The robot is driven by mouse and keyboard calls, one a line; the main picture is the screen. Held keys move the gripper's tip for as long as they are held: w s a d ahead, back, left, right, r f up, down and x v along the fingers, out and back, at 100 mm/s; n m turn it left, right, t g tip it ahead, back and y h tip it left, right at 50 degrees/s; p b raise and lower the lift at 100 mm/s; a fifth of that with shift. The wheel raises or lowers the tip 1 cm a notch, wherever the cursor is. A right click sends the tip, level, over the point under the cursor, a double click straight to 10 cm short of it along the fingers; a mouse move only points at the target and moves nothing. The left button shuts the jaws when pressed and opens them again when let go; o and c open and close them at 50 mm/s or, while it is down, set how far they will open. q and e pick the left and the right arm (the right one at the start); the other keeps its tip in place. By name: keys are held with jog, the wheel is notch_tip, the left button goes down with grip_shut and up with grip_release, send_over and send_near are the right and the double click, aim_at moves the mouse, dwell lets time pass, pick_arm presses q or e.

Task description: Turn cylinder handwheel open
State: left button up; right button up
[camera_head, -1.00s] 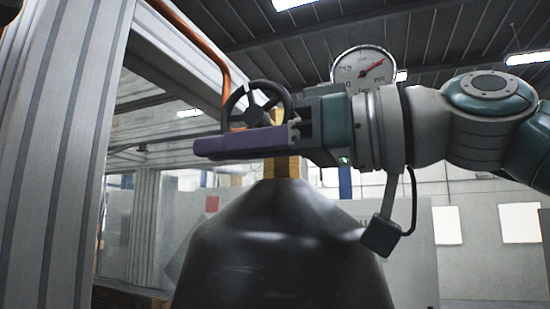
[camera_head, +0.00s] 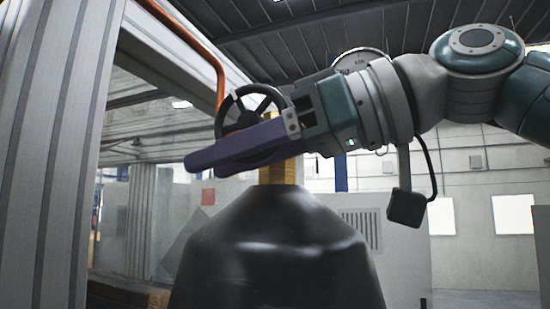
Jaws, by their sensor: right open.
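The black handwheel (camera_head: 229,104) sits on top of the brass valve (camera_head: 279,172) of a dark grey cylinder (camera_head: 278,250) in the head view. My right gripper (camera_head: 215,156) comes in from the right, with its long purple fingers pointing left across the lower part of the wheel. The fingers are tilted, with their tips lower than the palm. The gripper is open, though the near finger hides most of the far one and part of the wheel. Whether the fingers touch the wheel cannot be told. My left gripper is not in view.
A round gauge (camera_head: 357,59) shows behind my right gripper, mostly hidden by it. A copper-coloured pipe (camera_head: 200,50) runs down to the handwheel from the upper left. A ribbed metal column (camera_head: 55,150) stands close on the left. The space right of the cylinder looks clear.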

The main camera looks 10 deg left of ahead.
aim_at(273, 154)
jog(key=shift+f+b+v, duration=0.2)
jog(key=shift+b+v, duration=0.6)
jog(key=shift+b, duration=0.2)
jog(key=shift+f+b+v, duration=0.15)
jog(key=shift+b+v, duration=0.6)
jog(key=shift+b, duration=0.25)
jog(key=b+v, duration=0.4)
jog(key=v, duration=0.2)
jog(key=shift+r, duration=0.2)
jog(key=shift+s+d+r, duration=0.1)
jog(key=shift+d+r, duration=0.25)
jog(key=shift+d, duration=0.05)
